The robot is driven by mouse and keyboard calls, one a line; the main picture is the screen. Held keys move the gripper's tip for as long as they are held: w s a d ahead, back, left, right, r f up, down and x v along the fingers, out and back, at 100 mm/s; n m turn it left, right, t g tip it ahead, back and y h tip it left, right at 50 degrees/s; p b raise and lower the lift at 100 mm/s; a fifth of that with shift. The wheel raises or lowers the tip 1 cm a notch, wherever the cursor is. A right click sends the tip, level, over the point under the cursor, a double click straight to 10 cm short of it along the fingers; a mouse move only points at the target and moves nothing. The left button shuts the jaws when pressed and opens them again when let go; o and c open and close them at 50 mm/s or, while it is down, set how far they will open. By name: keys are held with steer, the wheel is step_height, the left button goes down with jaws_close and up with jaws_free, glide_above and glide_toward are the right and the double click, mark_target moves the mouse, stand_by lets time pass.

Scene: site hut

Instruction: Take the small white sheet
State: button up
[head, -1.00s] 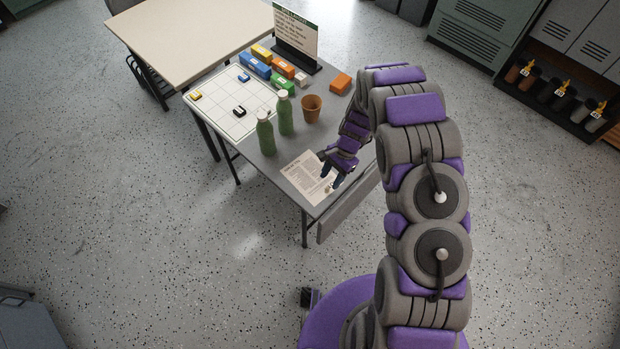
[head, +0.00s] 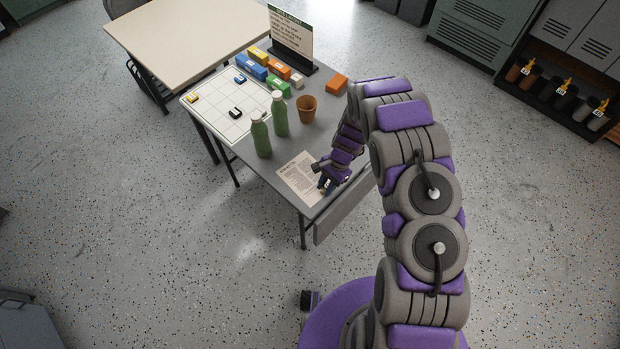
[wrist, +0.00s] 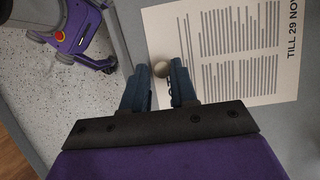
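The small white sheet (head: 297,174), printed with text, lies flat on the grey table (head: 268,172) near its front corner. In the wrist view the sheet (wrist: 223,52) carries columns of lines and large lettering along its right side. My gripper (head: 322,178) is over the sheet's right part in the head view and hides some of it. In the wrist view my gripper (wrist: 162,80) is open, its two dark fingers apart over the sheet's lower left corner area.
Two green bottles (head: 261,136) and a brown pot (head: 306,109) stand behind the sheet. A gridded board (head: 224,122), coloured blocks (head: 252,69) and a sign (head: 291,38) are farther back. The table's front edge is close to the sheet.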

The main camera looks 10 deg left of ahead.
steer(key=shift+a, duration=0.1)
steer(key=c, duration=0.3)
steer(key=shift+a, duration=0.2)
steer(key=shift+c, duration=0.8)
steer(key=shift+a, duration=0.4)
jaws_close()
steer(key=shift+d, duration=0.1)
